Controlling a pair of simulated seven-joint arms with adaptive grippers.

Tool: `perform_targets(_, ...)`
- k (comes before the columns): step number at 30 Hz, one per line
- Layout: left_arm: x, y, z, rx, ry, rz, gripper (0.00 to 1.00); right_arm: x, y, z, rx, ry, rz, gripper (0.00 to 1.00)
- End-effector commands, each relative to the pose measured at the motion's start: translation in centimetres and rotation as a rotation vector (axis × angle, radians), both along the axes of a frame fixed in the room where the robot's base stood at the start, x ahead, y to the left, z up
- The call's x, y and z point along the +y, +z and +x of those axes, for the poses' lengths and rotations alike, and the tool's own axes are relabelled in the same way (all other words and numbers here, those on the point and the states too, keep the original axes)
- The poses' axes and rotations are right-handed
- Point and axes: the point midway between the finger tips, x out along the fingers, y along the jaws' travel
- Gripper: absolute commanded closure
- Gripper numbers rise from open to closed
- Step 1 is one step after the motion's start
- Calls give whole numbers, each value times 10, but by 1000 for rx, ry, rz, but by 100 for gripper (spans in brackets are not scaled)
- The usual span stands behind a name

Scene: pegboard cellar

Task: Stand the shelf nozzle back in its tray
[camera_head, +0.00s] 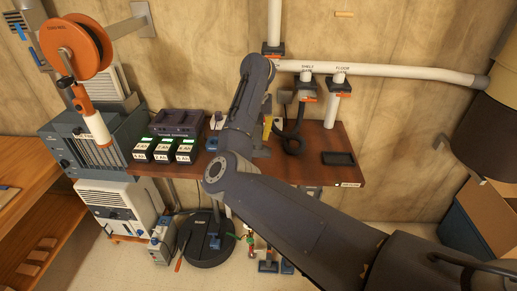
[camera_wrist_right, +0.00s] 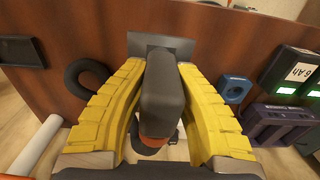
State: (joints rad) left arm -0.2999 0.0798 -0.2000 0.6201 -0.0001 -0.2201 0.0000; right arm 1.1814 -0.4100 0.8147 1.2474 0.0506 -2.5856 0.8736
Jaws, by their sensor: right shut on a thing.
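My right gripper (camera_head: 267,128) has yellow fingers and is mostly hidden behind my own arm in the head view. In the right wrist view my right gripper (camera_wrist_right: 162,78) is shut on a dark grey nozzle (camera_wrist_right: 160,95), with one finger along each side. The nozzle has a wide flat far end and an orange collar at its near end. A black rectangular tray (camera_head: 339,158) lies on the right part of the wooden shelf (camera_head: 312,172) and looks empty. The gripper is to its left, with a dark hose loop between. My left gripper is not in view.
The dark hose (camera_head: 293,145) loops on the shelf; it also shows in the wrist view (camera_wrist_right: 82,72). White pipes (camera_head: 338,108) rise behind. Several battery packs (camera_head: 163,150) and a dark charger (camera_head: 178,122) stand at left. The shelf right of the hose is mostly clear.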

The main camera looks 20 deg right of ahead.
Motion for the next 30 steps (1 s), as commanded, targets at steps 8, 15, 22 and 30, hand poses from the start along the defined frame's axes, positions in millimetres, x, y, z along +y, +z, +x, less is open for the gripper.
perform_targets(8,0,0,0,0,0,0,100,-12,1,-2,-1,-1,0,100)
perform_targets(15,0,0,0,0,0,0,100,-25,1,-6,-1,1,0,100)
perform_targets(22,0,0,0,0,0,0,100,-39,1,-9,-2,2,-1,100)
perform_targets(30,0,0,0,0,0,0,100,-54,1,-13,-1,4,0,100)
